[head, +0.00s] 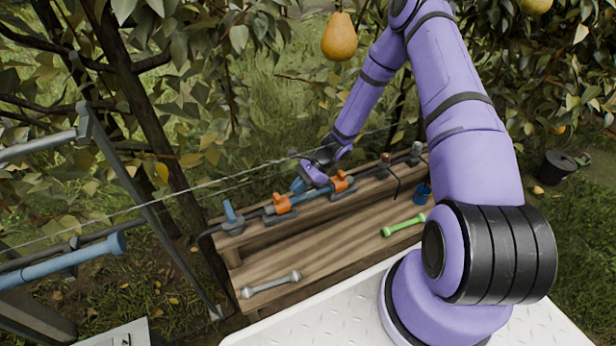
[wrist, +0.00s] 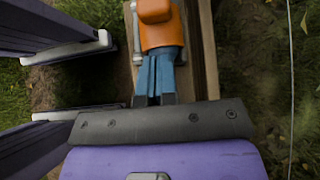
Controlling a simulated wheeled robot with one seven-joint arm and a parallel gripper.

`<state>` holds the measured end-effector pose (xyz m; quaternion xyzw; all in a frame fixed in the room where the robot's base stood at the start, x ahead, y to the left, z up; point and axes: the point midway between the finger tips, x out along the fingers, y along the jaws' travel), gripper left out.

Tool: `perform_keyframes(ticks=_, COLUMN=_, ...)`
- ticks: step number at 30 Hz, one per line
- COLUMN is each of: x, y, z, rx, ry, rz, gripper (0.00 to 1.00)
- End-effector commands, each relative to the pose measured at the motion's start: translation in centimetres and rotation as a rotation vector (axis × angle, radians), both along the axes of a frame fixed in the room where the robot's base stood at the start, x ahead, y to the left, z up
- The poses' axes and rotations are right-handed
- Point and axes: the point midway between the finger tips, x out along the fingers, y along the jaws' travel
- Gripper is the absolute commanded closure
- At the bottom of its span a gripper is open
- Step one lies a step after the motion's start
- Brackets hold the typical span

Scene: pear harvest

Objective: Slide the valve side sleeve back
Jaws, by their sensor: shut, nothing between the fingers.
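Two orange valve bodies, one on the left (head: 281,203) and one on the right (head: 342,182), sit on a dark pipe along the back ledge of a wooden bench. Blue sleeve-like pieces (head: 313,192) show on the pipe between them. In the wrist view, an orange valve part (wrist: 160,30) has a blue piece (wrist: 158,72) below it, and a dark plate hides its lower end. My gripper (head: 314,176) is just above the pipe, near the gap between the valves.
The wooden bench (head: 318,238) holds a grey dumbbell-shaped tool (head: 271,285), a green one (head: 403,226) and a blue cup (head: 422,194). A blue upright piece (head: 231,214) stands at the left end. A pear (head: 339,37) hangs near my arm. Thin wires cross behind the bench.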

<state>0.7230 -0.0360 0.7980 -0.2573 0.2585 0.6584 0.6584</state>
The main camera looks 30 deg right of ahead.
Motion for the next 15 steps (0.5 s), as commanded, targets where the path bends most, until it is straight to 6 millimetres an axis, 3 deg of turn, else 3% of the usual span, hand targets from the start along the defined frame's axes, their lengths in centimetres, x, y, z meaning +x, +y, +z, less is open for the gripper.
perform_keyframes(ticks=6, x=0.0, y=2.8, z=0.2, rx=0.000, ry=-0.001, rz=0.002, gripper=1.00)
perform_keyframes(ticks=15, x=0.0, y=3.6, z=0.2, rx=-0.001, ry=-0.001, rz=0.001, gripper=1.00)
